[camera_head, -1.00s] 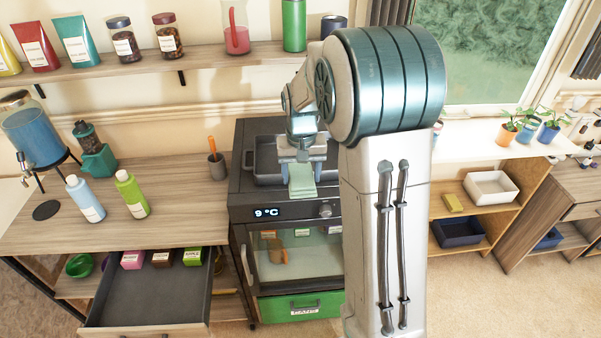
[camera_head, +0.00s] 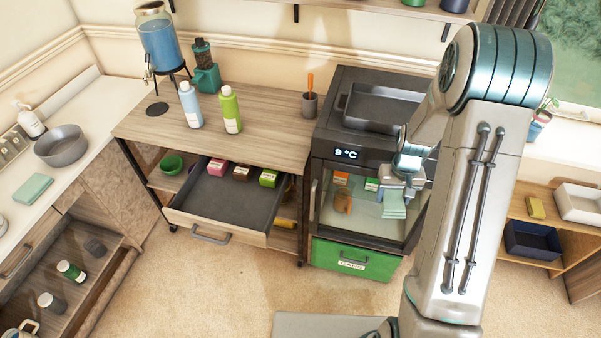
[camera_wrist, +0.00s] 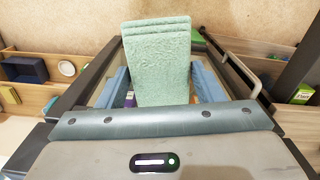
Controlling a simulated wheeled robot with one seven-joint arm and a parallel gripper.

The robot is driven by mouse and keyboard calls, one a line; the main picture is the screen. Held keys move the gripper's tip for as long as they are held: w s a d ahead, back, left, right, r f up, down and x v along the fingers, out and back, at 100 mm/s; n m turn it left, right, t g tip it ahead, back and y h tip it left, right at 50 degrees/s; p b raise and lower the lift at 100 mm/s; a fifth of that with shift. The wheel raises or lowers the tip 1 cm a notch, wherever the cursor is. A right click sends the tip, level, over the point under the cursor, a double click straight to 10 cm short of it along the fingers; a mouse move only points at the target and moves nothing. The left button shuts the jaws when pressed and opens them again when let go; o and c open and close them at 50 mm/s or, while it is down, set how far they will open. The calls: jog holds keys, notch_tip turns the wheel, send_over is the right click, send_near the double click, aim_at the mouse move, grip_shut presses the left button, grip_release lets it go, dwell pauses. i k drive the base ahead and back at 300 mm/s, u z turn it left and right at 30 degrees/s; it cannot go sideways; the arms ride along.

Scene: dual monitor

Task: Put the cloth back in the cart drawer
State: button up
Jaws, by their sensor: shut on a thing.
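A folded pale green cloth (camera_head: 393,203) hangs from my gripper (camera_head: 400,185) in front of the glass door of the small fridge. In the wrist view the cloth (camera_wrist: 157,62) stands between the blue fingers, and my gripper (camera_wrist: 160,90) is shut on it. The cart (camera_head: 250,125) is to the left of the fridge. Its drawer (camera_head: 215,205) is pulled open, with a dark grey inside and several small boxes (camera_head: 240,173) along its back. The gripper is to the right of the drawer, apart from it.
The fridge (camera_head: 345,205) has a dark tray (camera_head: 380,107) on top and a green bin (camera_head: 352,262) below. Two bottles, a blue one (camera_head: 189,105) and a green one (camera_head: 230,110), stand on the cart top. Another green cloth (camera_head: 33,188) lies on the left counter. Carpet is clear before the drawer.

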aim_at(229, 208)
jog(key=u, duration=3.05)
jog(key=i, duration=2.15)
jog(key=z, duration=4.7)
